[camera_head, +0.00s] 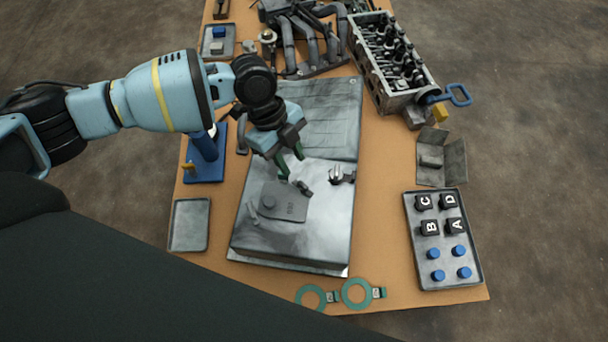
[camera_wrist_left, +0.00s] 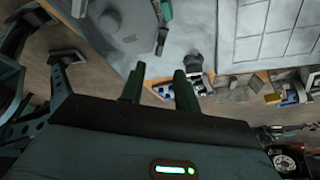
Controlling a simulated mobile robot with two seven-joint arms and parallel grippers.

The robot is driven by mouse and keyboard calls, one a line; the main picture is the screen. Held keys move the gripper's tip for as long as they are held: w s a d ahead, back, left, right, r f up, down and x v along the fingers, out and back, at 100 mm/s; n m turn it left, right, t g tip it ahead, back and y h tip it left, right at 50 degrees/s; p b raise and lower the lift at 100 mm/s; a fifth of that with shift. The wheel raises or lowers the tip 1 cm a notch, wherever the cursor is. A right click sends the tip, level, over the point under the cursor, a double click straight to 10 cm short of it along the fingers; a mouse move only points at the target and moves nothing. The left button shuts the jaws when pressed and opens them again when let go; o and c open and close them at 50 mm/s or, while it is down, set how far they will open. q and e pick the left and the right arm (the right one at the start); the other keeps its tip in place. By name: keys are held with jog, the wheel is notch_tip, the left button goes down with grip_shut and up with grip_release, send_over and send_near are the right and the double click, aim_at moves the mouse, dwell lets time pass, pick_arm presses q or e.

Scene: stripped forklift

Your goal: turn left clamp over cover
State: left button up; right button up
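The cover (camera_head: 285,205) is a flat grey plate with a round knob and a marking. It lies on the smooth front part of the metal block (camera_head: 310,240). A small dark clamp (camera_head: 304,188) sits at the cover's upper right edge. A second, shinier clamp (camera_head: 340,176) stands to its right, off the cover. My left gripper (camera_head: 291,166) reaches in from the upper left, its green fingers apart just above the dark clamp; contact cannot be told. The left wrist view shows both fingers (camera_wrist_left: 157,80) apart with nothing seen between them. My right gripper is not in view.
A tray (camera_head: 410,250) with lettered cubes and blue pegs lies at the right. An empty tray (camera_head: 189,225) lies at the left, beside a blue stand (camera_head: 205,158). Two green rings (camera_head: 356,293) lie at the front edge. An engine head (camera_head: 390,65) stands at the back.

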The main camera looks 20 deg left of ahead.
aim_at(303, 185)
pick_arm(q)
jog(key=b+x, duration=0.3)
jog(key=x, duration=0.3)
jog(key=shift+s+d+f, duration=0.1)
jog(key=shift+d+f, duration=0.05)
jog(key=shift+f, duration=0.25)
jog(key=shift+s+d+f+b, duration=0.1)
jog(key=shift+d+f+b, duration=0.1)
jog(key=shift+f+b, duration=0.15)
jog(key=shift+f, duration=0.1)
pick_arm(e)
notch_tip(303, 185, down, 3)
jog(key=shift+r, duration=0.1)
pick_arm(q)
jog(key=c, duration=0.6)
grip_shut()
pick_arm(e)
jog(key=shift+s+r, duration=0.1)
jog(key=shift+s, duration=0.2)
